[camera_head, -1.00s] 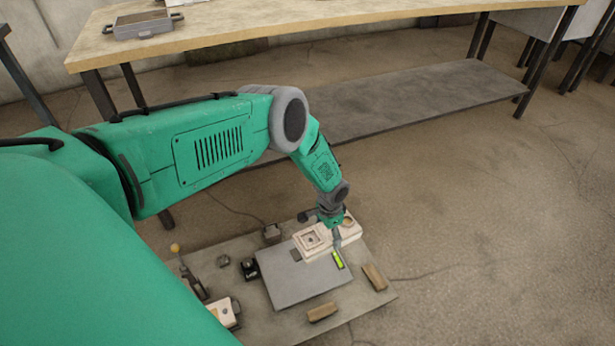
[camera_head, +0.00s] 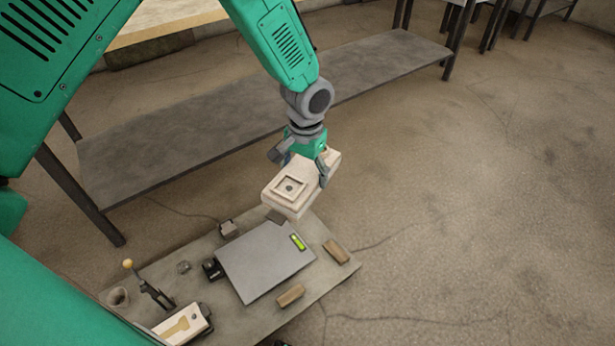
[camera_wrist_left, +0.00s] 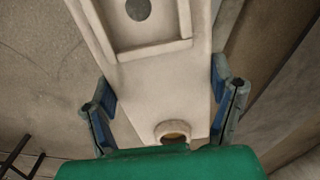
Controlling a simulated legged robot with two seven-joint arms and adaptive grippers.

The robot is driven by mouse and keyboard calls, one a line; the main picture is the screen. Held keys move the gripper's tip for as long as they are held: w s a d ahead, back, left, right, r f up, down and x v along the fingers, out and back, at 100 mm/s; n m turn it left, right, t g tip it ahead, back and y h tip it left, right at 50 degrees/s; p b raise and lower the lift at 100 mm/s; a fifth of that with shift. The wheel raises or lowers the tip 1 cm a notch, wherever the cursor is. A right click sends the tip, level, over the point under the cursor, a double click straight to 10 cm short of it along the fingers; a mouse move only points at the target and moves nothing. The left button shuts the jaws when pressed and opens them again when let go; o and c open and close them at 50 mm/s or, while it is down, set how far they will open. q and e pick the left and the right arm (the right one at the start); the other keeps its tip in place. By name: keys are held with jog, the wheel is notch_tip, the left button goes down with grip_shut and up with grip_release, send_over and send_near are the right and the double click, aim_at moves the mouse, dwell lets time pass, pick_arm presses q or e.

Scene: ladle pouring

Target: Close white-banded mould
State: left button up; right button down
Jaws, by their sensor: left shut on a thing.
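My left gripper (camera_head: 300,164) is shut on a pale mould half (camera_head: 291,192). It holds the pale block in the air above the far edge of the low work board. The block's upper face has a raised square frame with a round dark hole. In the left wrist view the block (camera_wrist_left: 150,84) lies between the two blue-padded fingers (camera_wrist_left: 165,103), with a round opening near the palm. Another pale mould half (camera_head: 199,322) with a tan cavity lies at the lower left of the board, partly hidden by my arm. I cannot make out a white band on either piece.
The board (camera_head: 235,314) carries a grey plate (camera_head: 258,268) with a yellow-green level (camera_head: 298,242). Wooden blocks (camera_head: 336,251) lie to its right and front. A ball-tipped lever (camera_head: 146,284) and a cup (camera_head: 118,297) stand left. A low shelf (camera_head: 200,135) runs behind.

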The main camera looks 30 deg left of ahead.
aim_at(295, 176)
pick_arm(q)
jog(key=shift+s+a+f, duration=0.3)
jog(key=shift+s+f, duration=0.05)
jog(key=shift+s, duration=0.25)
jog(key=shift+s+a+f, duration=0.3)
jog(key=shift+s+f, duration=0.05)
jog(key=shift+s, duration=0.25)
jog(key=s+a+f, duration=0.4)
jog(key=f, duration=0.5)
jog(key=s+a+f+m, duration=0.1)
jog(key=s+a+f, duration=0.35)
jog(key=f, duration=0.35)
jog(key=s+a+f, duration=0.4)
jog(key=s+f, duration=0.1)
jog(key=f, duration=0.4)
jog(key=s+a+f+m, duration=0.1)
jog(key=s+a+f, duration=0.2)
jog(key=s, duration=0.4)
jog(key=s+a+f+m, duration=0.1)
jog(key=s+a+f, duration=0.3)
jog(key=s+a, duration=0.2)
jog(key=s+a+f+m, duration=0.1)
jog(key=s+a+f, duration=0.3)
jog(key=s, duration=0.5)
jog(key=shift+s+a, duration=0.15)
jog(key=shift+s, duration=0.15)
jog(key=shift+f+b, duration=1.6)
jog(key=shift+f, duration=0.25)
jog(key=shift+s+r, duration=0.1)
jog(key=shift+r, duration=0.1)
